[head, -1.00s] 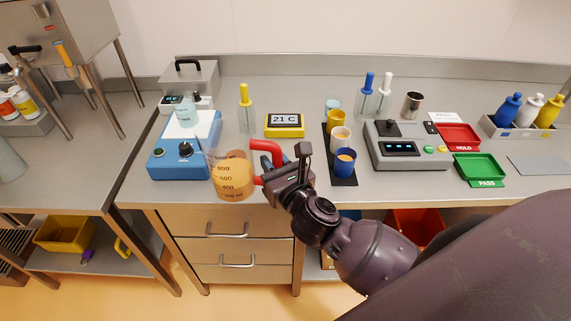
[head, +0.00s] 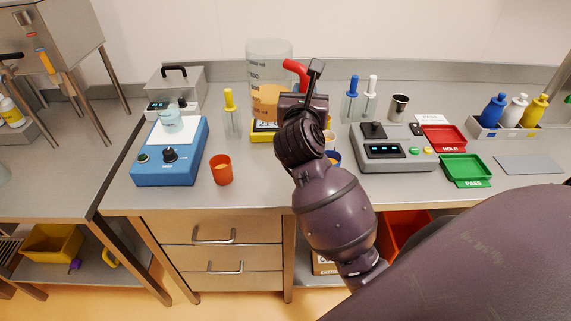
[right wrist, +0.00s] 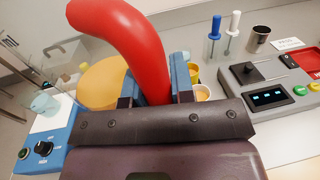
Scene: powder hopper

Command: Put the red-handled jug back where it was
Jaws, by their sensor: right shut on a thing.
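The jug (head: 266,82) is clear with graduation marks and orange contents in its lower part. It looks upright, in front of the back wall in the head view. My right gripper (head: 303,88) is shut on its red handle (head: 294,68). In the right wrist view the red handle (right wrist: 128,38) rises from between the blue-grey fingers (right wrist: 157,88), with the orange contents (right wrist: 98,84) behind. The jug's base overlaps the yellow display box (head: 262,133), hiding most of it; whether it is clear of the box I cannot tell. My left gripper is out of view.
An orange-red cup (head: 221,172) stands on the bench right of the blue scale (head: 170,172). A yellow-handled tool (head: 230,112) stands behind it. My arm partly hides several small cups (head: 333,157). A grey device (head: 392,152) and red and green trays (head: 466,172) lie to the right.

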